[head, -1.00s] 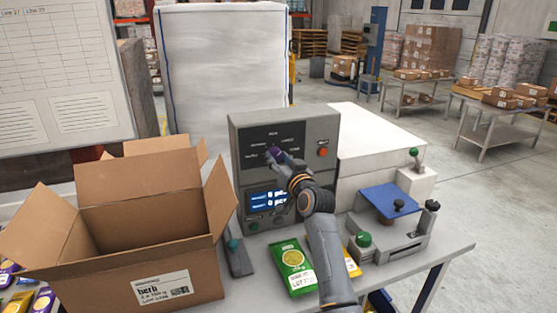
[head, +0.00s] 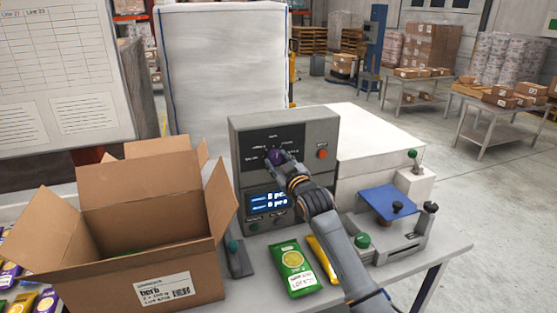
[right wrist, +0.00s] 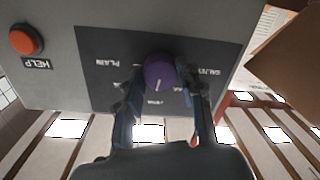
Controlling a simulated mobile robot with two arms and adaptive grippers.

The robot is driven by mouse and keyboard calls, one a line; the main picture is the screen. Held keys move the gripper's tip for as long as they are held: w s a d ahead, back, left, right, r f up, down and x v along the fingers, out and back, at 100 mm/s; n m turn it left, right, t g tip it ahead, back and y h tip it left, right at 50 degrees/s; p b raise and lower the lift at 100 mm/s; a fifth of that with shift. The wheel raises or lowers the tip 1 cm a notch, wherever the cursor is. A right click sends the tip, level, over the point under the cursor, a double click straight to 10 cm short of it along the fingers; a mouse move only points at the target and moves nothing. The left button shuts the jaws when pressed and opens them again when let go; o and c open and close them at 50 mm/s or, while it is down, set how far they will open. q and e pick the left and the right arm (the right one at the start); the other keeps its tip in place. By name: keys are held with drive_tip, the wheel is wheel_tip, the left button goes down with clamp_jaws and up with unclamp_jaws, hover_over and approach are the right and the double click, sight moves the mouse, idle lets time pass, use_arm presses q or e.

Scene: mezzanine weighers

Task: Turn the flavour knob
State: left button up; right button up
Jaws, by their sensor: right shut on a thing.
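The flavour knob is a round purple knob (head: 276,156) on the dark label panel (head: 254,145) of a grey control box. It also shows in the right wrist view (right wrist: 159,73), with a white pointer line on it and words such as PLAIN around it. My right gripper (head: 281,160) reaches up to the panel and is shut on the knob. In the right wrist view its two fingers (right wrist: 160,92) stand on either side of the knob. My left gripper is out of view.
A red button (head: 322,154) marked HELP sits on the box, right of the panel. A blue-lit display (head: 268,201) is below. An open cardboard box (head: 150,255) stands left. Green (head: 293,270) and yellow packets lie in front. A sealing device with a blue plate (head: 387,200) stands right.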

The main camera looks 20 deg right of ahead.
drive_tip(key=shift+n, duration=0.8)
drive_tip(key=shift+p, duration=0.3)
drive_tip(key=o, duration=1.2)
drive_tip(key=shift+c, duration=0.2)
drive_tip(key=s, duration=1.2)
drive_tip(key=shift+d+r, duration=0.25)
drive_tip(key=shift+d, duration=0.2)
